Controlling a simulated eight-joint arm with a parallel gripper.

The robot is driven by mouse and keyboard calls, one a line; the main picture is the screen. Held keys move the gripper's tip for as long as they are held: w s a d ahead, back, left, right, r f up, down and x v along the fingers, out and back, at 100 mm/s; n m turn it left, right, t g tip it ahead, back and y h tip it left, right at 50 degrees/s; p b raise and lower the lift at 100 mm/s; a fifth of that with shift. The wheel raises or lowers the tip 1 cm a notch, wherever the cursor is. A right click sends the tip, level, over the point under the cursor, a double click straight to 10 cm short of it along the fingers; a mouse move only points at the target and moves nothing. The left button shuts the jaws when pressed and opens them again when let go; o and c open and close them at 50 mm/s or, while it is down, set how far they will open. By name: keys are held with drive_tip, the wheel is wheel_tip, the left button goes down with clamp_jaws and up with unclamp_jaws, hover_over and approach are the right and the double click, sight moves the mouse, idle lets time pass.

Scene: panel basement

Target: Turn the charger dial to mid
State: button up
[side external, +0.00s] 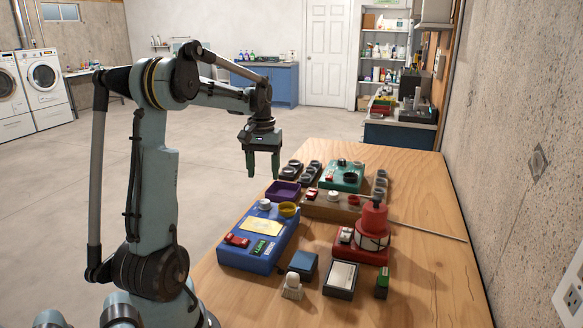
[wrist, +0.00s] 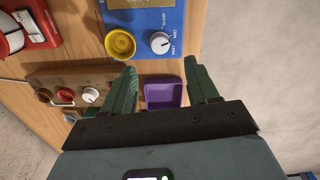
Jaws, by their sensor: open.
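A blue box (side external: 236,258) with a white dial (side external: 264,205), a yellow cup, a yellow label and red switches sits on the near left of the bench; it looks like the charger, but its name is too small to read. The dial also shows in the wrist view (wrist: 160,42), with small lettering beside it; its pointer setting is unclear. My gripper (side external: 263,174) is open and empty, pointing down above the bench's left edge. In the wrist view its fingers (wrist: 161,74) are spread, with the dial beyond their tips and apart from them.
A purple tray (wrist: 163,104) shows between my fingers. A brown panel (side external: 318,208) with red knobs and a white knob stands beside it. A red device (side external: 373,228) stands tall at the right, near a loose rod. A green box (side external: 342,175) is behind. Bare bench lies along the right.

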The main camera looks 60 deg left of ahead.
drive_tip(key=shift+r, duration=1.65)
drive_tip(key=w+d+m+t+y, duration=0.1)
drive_tip(key=w+d+m+t, duration=0.15)
drive_tip(key=d, duration=0.65)
drive_tip(key=w+d+m+t, duration=0.1)
drive_tip(key=d+m, duration=0.2)
drive_tip(key=d, duration=0.6)
drive_tip(key=s+d+f+m+t, duration=0.1)
drive_tip(key=d+f+m+t, duration=0.1)
drive_tip(key=d, duration=0.5)
drive_tip(key=s+d+f+m+t+h, duration=0.1)
drive_tip(key=s+d+m, duration=0.1)
drive_tip(key=d, duration=0.4)
drive_tip(key=shift+s+d+f+m+t, duration=0.2)
drive_tip(key=shift+d+f+m+t, duration=0.2)
drive_tip(key=shift+m, duration=0.25)
drive_tip(key=shift+r, duration=0.1)
